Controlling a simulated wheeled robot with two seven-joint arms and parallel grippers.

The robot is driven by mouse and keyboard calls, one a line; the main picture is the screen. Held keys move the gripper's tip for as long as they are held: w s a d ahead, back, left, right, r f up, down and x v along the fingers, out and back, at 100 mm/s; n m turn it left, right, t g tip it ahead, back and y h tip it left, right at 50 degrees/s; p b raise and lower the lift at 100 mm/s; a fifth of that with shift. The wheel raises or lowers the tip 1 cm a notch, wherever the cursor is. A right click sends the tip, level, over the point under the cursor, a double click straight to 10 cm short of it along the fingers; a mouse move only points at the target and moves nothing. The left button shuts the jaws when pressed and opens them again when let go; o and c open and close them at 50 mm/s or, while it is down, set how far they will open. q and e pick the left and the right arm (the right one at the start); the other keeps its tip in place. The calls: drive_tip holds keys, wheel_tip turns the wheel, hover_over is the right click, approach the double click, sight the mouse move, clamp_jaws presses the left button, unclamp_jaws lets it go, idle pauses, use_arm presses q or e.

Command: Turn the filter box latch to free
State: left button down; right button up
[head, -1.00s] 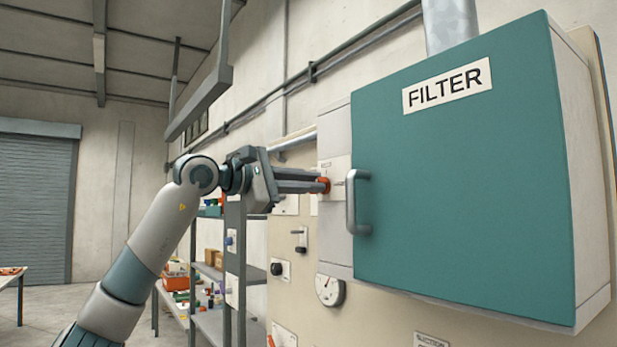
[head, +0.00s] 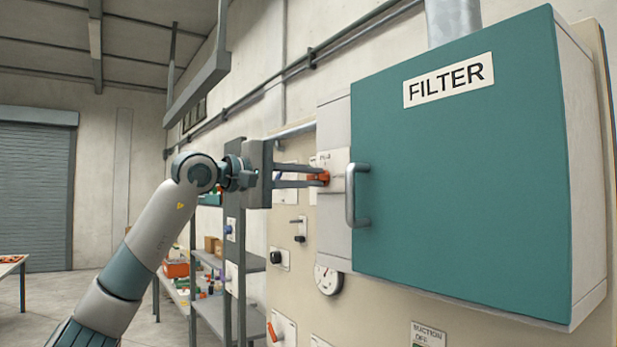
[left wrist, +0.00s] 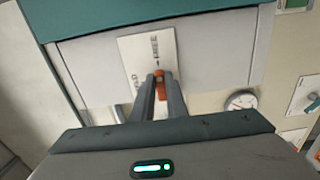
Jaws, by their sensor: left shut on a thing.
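The filter box (head: 455,190) has a teal door with a FILTER label and a silver handle (head: 351,195). On the light grey side left of the handle is a white plate (head: 338,166) with the orange latch (head: 319,178). My left gripper (head: 316,179) is shut on the latch. In the left wrist view the two fingers (left wrist: 160,92) close around the orange latch (left wrist: 160,78), which lies over the white plate (left wrist: 150,48) with small lettering. The fingers hide part of the latch. My right gripper is in neither view.
Below the box the beige panel carries a round gauge (head: 328,279), a black knob (head: 278,258) and a red-handled switch (head: 277,328). A grey shelf (head: 245,263) with small items stands behind my left arm.

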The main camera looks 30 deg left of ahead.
use_arm(q)
drive_tip(key=c, duration=1.8)
unclamp_jaws()
drive_tip(key=shift+o, duration=0.2)
drive_tip(key=shift+s+a+f+b, duration=0.1)
drive_tip(key=shift+s+a+b, duration=0.2)
drive_tip(key=shift+s+b, duration=0.25)
drive_tip(key=b+v, duration=0.5)
drive_tip(key=v, duration=1.1)
drive_tip(key=shift+s+d, duration=0.1)
drive_tip(key=shift+s, duration=0.05)
